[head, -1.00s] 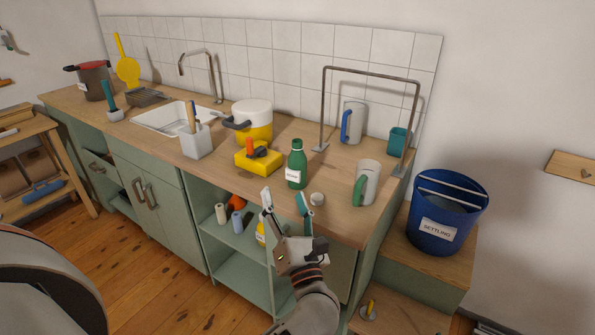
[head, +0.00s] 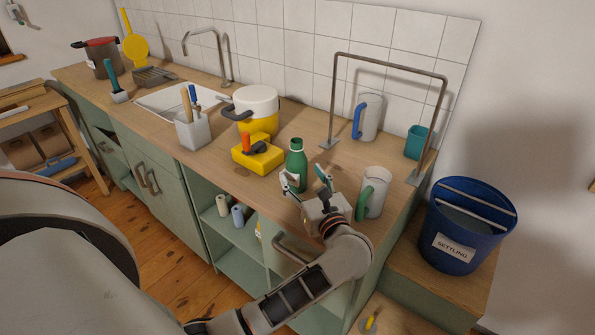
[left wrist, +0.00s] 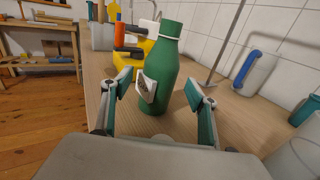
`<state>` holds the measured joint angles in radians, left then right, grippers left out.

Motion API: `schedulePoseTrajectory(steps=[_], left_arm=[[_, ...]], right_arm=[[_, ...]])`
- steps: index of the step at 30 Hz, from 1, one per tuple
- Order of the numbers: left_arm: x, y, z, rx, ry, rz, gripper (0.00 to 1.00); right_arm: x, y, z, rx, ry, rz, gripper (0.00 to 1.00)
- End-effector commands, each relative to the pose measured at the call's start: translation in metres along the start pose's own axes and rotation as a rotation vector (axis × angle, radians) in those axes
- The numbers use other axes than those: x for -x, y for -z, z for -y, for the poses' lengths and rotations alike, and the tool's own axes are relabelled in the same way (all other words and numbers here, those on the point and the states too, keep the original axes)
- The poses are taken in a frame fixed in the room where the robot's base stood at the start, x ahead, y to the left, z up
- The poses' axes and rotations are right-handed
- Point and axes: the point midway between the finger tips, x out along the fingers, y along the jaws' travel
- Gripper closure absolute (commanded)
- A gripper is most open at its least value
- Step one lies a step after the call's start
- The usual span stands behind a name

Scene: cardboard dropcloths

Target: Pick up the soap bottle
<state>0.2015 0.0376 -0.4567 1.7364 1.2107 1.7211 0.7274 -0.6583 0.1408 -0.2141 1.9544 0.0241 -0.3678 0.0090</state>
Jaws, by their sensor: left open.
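The green soap bottle (head: 297,160) stands upright on the wooden counter, with a white label on its front. It also shows in the left wrist view (left wrist: 160,70), straight ahead of the palm. My left gripper (head: 308,180) is open at the front side of the bottle. In the left wrist view its two fingers (left wrist: 158,90) stand apart, one to each side of the lower bottle, and nothing is gripped. The gripper hides part of the bottle's base in the head view. My right gripper is not in view.
A mug with a green handle (head: 375,190) stands close right of my left gripper. A yellow block (head: 257,158) is left of the bottle. A metal frame (head: 390,65) and a blue-handled mug (head: 369,118) stand behind. A blue bucket (head: 465,230) is at right.

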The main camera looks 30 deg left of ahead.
Motion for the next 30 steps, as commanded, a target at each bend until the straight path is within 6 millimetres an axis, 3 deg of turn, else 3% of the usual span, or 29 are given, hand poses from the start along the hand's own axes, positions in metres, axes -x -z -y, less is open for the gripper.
schedulePoseTrajectory(steps=[9, 18, 20, 24, 30], left_arm=[[-0.042, -0.004, -0.001, -0.002, -0.001, 0.002, 0.41], [-0.047, -0.002, -0.001, -0.001, -0.001, 0.001, 0.41], [-0.047, -0.002, -0.001, -0.001, -0.001, 0.001, 0.54], [-0.047, -0.002, -0.001, -0.001, -0.001, 0.001, 0.90], [-0.047, -0.003, -0.001, 0.000, -0.001, 0.003, 0.92]], right_arm=[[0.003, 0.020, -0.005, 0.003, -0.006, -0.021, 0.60], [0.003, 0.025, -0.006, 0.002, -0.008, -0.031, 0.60], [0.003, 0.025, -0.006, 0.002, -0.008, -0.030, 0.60], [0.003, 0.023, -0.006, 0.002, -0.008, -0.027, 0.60], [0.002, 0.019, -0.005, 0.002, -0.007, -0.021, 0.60]])
